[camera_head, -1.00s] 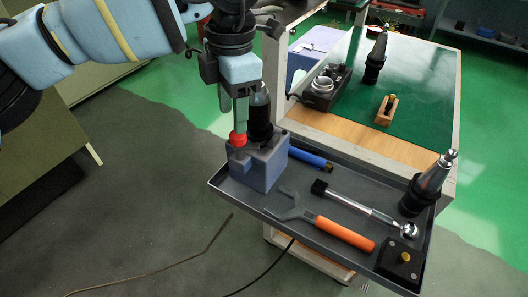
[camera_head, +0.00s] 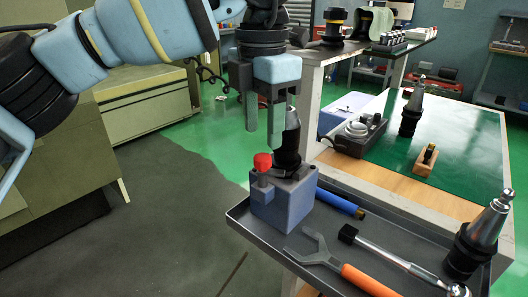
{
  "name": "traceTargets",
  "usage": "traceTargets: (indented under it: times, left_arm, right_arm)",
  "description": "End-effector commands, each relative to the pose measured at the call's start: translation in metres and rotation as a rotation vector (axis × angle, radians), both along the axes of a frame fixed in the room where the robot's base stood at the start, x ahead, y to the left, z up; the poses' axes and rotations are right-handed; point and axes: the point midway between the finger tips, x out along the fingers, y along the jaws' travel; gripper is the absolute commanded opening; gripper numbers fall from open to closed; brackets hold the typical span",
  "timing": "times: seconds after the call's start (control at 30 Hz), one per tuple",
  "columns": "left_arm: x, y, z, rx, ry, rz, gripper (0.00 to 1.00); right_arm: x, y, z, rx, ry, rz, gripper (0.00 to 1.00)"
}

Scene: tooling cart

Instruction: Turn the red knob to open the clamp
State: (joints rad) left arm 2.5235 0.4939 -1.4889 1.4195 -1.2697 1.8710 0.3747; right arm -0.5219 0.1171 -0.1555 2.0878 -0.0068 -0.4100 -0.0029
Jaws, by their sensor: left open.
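The red knob (camera_head: 262,162) sits on the front left top of the blue-grey clamp block (camera_head: 284,204). The block stands in the left end of the dark tray. A black tool holder with a metal upper part (camera_head: 290,145) stands upright in the block behind the knob. My left gripper (camera_head: 263,140) points down above the knob, fingers apart and empty. Its fingertips look a little above the knob and clear of it. One finger partly covers the tool holder. My right gripper does not show.
The tray (camera_head: 236,222) also holds a blue-handled tool (camera_head: 341,202), an orange-handled wrench (camera_head: 368,280), a ratchet (camera_head: 400,262) and another tool holder (camera_head: 480,238). Behind is a table with a green top (camera_head: 455,150), bearing a grey device (camera_head: 358,134) and a wooden block (camera_head: 425,162).

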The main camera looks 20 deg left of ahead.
Motion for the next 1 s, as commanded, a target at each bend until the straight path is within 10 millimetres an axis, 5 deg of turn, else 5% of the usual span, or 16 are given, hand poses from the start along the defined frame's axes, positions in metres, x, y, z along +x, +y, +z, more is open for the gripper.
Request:
traceTargets:
  times: [0.3, 0.7, 1.0]
  left_arm:
    - [0.000, 0.000, -0.044, 0.000, 0.000, 0.001, 0.48]
    - [0.000, 0.000, -0.051, 0.000, 0.000, 0.001, 0.48]
    - [0.000, 0.000, -0.051, 0.000, 0.000, 0.001, 0.10]
  right_arm:
    - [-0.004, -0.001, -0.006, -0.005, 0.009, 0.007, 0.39]
    - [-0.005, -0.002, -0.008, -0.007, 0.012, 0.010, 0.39]
    - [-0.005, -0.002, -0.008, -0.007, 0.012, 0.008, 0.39]
